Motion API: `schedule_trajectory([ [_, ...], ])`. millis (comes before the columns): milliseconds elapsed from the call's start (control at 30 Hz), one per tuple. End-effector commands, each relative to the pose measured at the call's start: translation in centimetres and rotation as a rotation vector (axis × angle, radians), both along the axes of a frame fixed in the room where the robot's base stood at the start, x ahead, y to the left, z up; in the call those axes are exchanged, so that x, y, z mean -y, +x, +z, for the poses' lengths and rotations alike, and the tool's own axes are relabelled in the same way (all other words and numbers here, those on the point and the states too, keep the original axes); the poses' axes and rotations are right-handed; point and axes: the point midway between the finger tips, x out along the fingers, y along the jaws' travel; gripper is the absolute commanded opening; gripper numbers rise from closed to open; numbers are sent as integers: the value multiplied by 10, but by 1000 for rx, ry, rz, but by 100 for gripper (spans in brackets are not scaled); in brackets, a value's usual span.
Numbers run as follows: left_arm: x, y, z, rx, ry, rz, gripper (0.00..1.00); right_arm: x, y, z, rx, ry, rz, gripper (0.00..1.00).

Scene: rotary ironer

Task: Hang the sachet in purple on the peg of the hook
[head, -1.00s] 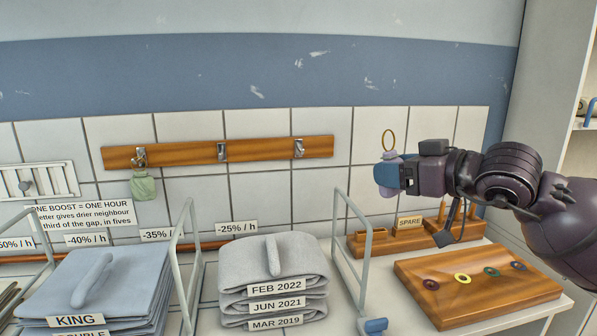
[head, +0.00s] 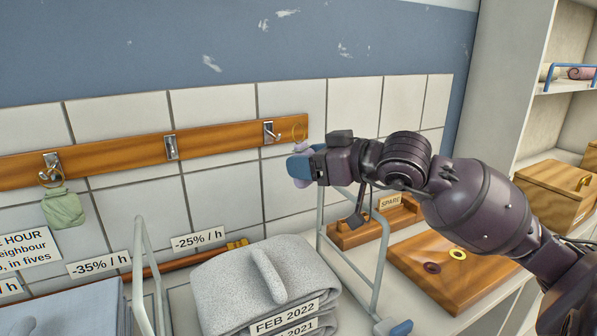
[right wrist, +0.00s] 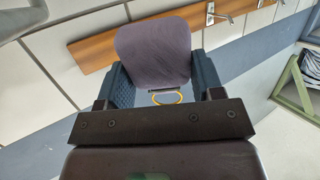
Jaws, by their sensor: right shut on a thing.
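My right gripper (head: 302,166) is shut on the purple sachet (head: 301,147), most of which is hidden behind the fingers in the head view. In the right wrist view the sachet (right wrist: 153,52) sits between the two blue finger pads. Its thin yellow ring (head: 299,132) stands up above the gripper and overlaps the right end of the wooden rail in the picture. The rail's right metal hook (head: 270,132) is bare, just left of the ring; the ring looks apart from it. The middle hook (head: 171,147) is bare too. My left gripper is not in view.
A green sachet (head: 63,208) hangs by its ring on the left hook (head: 52,170). Below stand a grey folded stack (head: 262,285), metal rack frames (head: 381,250), a SPARE block (head: 350,236) and a wooden board (head: 435,283) with coloured rings.

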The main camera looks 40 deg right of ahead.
Motion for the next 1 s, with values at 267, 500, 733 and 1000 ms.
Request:
schedule_trajectory([
  [267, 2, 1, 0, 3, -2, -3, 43, 0, 2, -19, 2, 0, 1, 38],
  [500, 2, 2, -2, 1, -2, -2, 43, 2, 11, -20, 2, 1, 1, 38],
  [733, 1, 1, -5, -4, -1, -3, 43, 5, 22, -20, 2, -1, 1, 38],
  [1000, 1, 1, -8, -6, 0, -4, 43, 8, 35, -22, 2, 1, 1, 38],
])
